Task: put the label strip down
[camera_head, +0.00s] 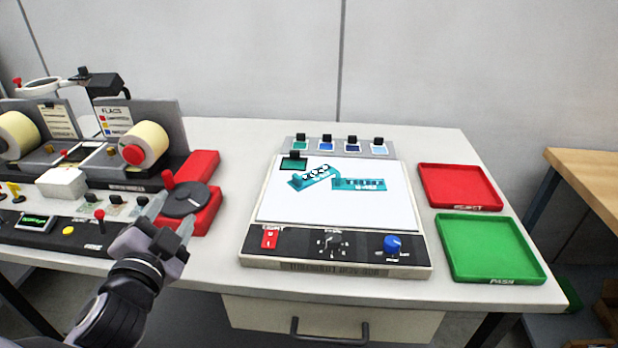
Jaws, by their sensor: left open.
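The teal label strip (358,184) lies on the white top of the light box (335,212). It shows as two teal parts, one level with dark print and one tilted to the left with white oval marks; I cannot tell for sure whether they are one piece. My left gripper (170,216) is open, with nothing seen between its fingers. It is well left of the light box, in front of the rewinder's dark round disc (184,200). My right gripper is not in view.
A red tray (461,209) and a green tray (500,281) stand empty at the right. Teal and blue swatches with black knobs (326,146) line the back of the box. The rewinder (120,186) with yellowish rolls fills the left. Bare table lies between rewinder and box.

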